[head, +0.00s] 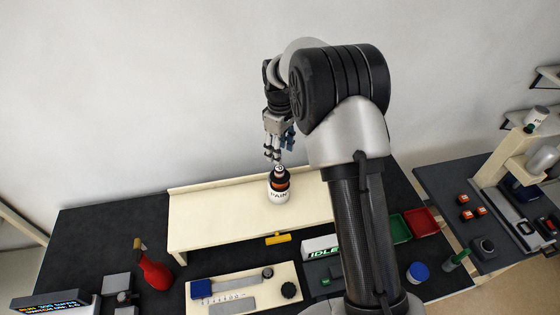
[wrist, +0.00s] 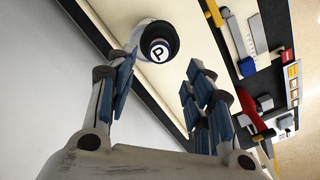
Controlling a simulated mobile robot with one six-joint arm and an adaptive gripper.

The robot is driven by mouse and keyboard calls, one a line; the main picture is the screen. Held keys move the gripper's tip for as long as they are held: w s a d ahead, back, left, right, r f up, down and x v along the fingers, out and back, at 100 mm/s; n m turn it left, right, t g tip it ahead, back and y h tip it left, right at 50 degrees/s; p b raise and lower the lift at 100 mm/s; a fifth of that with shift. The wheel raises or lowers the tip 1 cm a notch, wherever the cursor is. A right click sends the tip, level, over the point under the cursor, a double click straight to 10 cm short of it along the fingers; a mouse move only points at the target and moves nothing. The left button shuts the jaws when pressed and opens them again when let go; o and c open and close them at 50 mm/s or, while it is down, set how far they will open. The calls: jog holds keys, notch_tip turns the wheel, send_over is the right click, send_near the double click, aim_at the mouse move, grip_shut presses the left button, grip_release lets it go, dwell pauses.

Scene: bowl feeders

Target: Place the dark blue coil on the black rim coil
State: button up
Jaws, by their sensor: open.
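A white can lettered "PAIN…" (head: 279,195) stands on the cream raised shelf. Dark ringed parts with an orange band (head: 279,182) sit on it, topped by a small white disc with a letter. In the wrist view a dark, navy-tinged ring (wrist: 158,36) surrounds a white disc marked "P", above a white body. I cannot tell for certain which ring is the dark blue coil or the black rim coil. My gripper (head: 272,155) is above the can, fingers pointing down, open and empty. In the wrist view the can shows beyond my spread fingers (wrist: 158,85).
The cream shelf (head: 215,215) is otherwise mostly clear. In front are a red bottle (head: 154,272), a yellow piece (head: 278,239), a tool board (head: 240,303), an "IDLE" sign (head: 320,247) and a blue-topped round item (head: 417,271). The wall (head: 130,90) is close behind.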

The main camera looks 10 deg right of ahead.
jog(key=s+r+m+t, duration=0.2)
jog(key=s+r+m, duration=0.2)
jog(key=s+r, duration=1.35)
jog(key=s+r+m+t, duration=0.1)
jog(key=s+m, duration=0.4)
jog(key=s, duration=1.3)
jog(key=shift+s+t, duration=0.2)
jog(key=shift+t, duration=0.6)
jog(key=shift+s, duration=0.1)
